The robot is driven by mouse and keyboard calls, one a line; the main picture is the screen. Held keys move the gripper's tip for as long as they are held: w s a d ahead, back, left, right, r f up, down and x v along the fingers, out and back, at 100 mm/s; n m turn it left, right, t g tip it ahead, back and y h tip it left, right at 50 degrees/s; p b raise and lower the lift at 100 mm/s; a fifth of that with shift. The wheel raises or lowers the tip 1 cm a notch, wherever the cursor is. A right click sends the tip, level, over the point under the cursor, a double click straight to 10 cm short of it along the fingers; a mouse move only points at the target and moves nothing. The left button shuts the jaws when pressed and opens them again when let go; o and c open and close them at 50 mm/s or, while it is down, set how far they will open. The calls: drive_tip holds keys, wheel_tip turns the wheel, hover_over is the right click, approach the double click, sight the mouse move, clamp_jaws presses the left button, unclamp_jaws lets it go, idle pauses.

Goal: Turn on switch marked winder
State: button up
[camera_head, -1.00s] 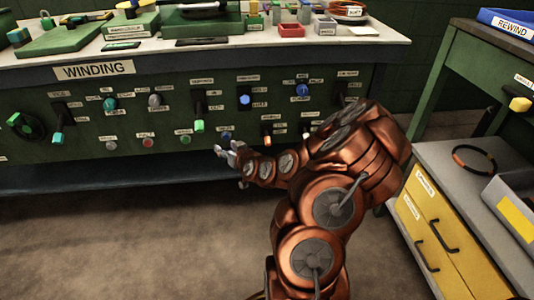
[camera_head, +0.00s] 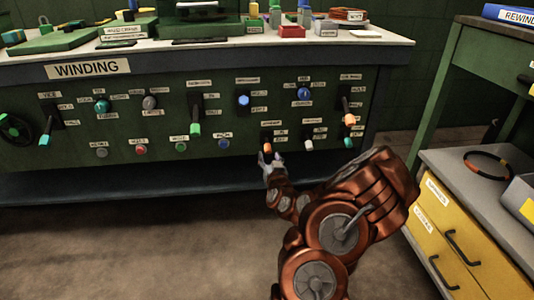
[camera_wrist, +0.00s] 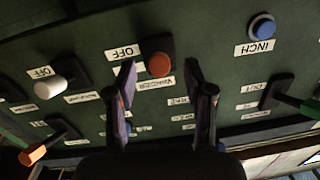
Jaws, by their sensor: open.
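The green WINDING panel (camera_head: 160,170) carries several switches, levers and buttons. A small orange-tipped switch (camera_head: 267,148) sits low on it, right of the middle. In the wrist view its round orange tip (camera_wrist: 160,65) faces the camera, with an OFF label beside it; the small label below it may read winder but is hard to read. My gripper (camera_head: 270,159) is open and empty just in front of this switch. In the wrist view my gripper (camera_wrist: 160,78) has one finger on each side of the orange tip; contact cannot be told.
A white-tipped switch (camera_head: 308,145) is to the right, and a blue button (camera_head: 224,143) to the left. An orange-tipped lever (camera_head: 347,118) and a green lever (camera_head: 195,129) stick out of the panel. A bench with yellow drawers (camera_head: 450,240) stands at the right. The floor in front is clear.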

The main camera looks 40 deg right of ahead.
sight(267, 147)
drive_tip(key=shift+w+d+r+b, duration=0.15)
drive_tip(key=shift+w+d+b, duration=0.25)
drive_tip(key=shift+b, duration=0.4)
drive_tip(key=shift+b+x, duration=0.8)
drive_tip(key=shift+x, duration=1.7)
clamp_jaws()
